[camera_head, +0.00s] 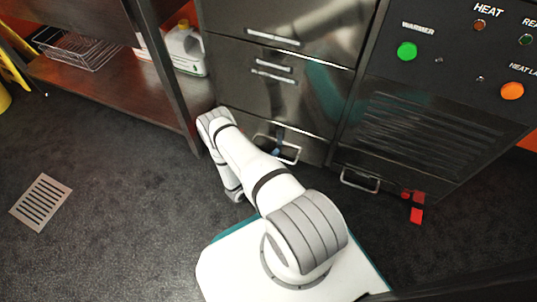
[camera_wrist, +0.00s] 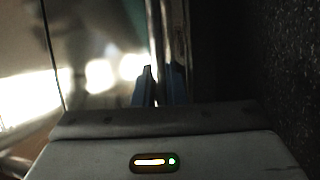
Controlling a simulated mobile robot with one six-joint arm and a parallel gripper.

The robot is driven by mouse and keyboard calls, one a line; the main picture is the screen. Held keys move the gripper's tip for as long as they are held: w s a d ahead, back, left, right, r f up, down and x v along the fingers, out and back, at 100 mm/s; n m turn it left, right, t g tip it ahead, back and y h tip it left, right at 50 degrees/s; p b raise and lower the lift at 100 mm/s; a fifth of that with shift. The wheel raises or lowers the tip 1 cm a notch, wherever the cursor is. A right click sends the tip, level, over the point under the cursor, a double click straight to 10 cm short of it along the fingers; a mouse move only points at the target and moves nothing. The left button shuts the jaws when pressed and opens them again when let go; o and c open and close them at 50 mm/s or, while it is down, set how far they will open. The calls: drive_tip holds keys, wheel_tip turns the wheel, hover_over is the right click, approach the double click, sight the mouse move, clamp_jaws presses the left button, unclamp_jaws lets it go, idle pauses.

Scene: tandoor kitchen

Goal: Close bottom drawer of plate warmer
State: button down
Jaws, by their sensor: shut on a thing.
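The plate warmer (camera_head: 290,85) is a dark, shiny metal cabinet with several stacked drawers at the back centre of the head view. Its bottom drawer (camera_head: 315,148) has a bright bar handle (camera_head: 292,153) near the floor. It is partly behind my arm, and I cannot tell how far out it stands. My gripper (camera_head: 276,151) is low at this drawer's front, shut on the handle. In the wrist view the dark fingers of my gripper (camera_wrist: 160,82) reach up to a bright vertical metal edge. The wrist view is dark, so the exact contact is unclear.
A control panel (camera_head: 450,60) with green and orange buttons is at the right, above a vented front with a low handle (camera_head: 360,181) and red tags (camera_head: 416,208). A shelf (camera_head: 110,85) holds a wire basket and a jug (camera_head: 186,50). The floor at left is clear around a drain grate (camera_head: 41,202).

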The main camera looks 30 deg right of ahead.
drive_tip(key=c, duration=1.8)
unclamp_jaws()
drive_tip(key=shift+d+f, duration=0.1)
drive_tip(key=shift+c, duration=0.2)
drive_tip(key=shift+o, duration=1.7)
drive_tip(key=shift+a, duration=0.4)
drive_tip(key=p+v, duration=0.2)
drive_tip(key=v, duration=0.5)
drive_tip(key=shift+a, duration=0.1)
